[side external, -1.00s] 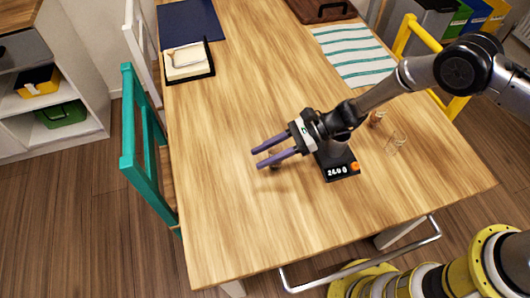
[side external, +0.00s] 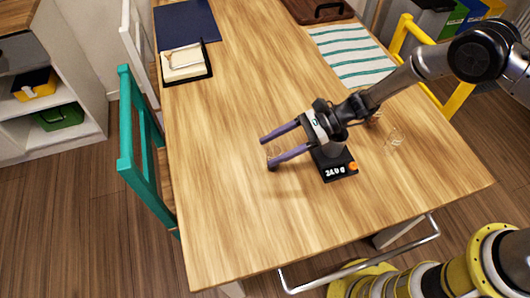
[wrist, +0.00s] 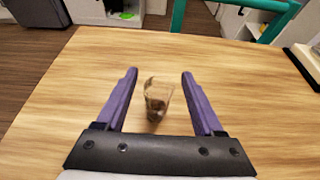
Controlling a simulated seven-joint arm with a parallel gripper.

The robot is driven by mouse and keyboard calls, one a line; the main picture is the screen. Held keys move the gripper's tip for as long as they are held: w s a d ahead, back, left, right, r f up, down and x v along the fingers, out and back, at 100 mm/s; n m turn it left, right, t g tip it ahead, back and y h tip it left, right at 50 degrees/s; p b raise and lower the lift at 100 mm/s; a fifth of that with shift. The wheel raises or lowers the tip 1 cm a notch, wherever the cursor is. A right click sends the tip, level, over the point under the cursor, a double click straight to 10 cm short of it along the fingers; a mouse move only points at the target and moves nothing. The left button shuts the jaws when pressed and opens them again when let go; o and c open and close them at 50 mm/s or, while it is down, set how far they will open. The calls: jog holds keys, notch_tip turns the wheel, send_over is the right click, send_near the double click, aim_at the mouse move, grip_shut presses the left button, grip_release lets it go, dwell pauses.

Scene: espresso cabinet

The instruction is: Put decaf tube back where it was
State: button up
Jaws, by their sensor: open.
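A small clear glass tube with brown contents (wrist: 158,98) stands on the table between my fingers in the wrist view, with gaps on both sides. In the side view it is only a faint shape between the fingers. I see no label, so I cannot tell whether it is the decaf tube. My gripper (side external: 268,153) has two purple fingers spread apart, low over the table; they also show in the wrist view (wrist: 159,75). Another clear glass (side external: 394,138) stands to the right, and a brown-filled one (side external: 375,114) is partly hidden by my arm.
A striped cloth (side external: 352,55), a box of white paper (side external: 184,63) and a dark blue mat (side external: 186,25) lie farther back. The table's left and front are clear.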

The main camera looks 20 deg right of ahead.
notch_tip(320, 180, up, 6)
jog(key=shift+a+r, duration=0.15)
jog(key=s+d+r+n+h, duration=0.2)
jog(key=s+d+r+n, duration=0.25)
jog(key=d+r, duration=0.2)
jog(key=s+d+r+n+h, duration=0.2)
jog(key=s+d+r+n, duration=0.3)
jog(key=r, duration=0.3)
jog(key=s+d+r+n+t+h, duration=0.2)
jog(key=s+d+n+h, duration=0.2)
jog(key=s+d, duration=0.4)
jog(key=s+d+r+n+t+h, duration=0.2)
jog(key=s+d, duration=0.6)
jog(key=d, duration=0.7)
jog(key=n+t+h, duration=0.1)
jog(key=n+h, duration=0.1)
jog(key=h, duration=0.1)
jog(key=shift+t, duration=0.3)
jog(key=shift+n, duration=0.25)
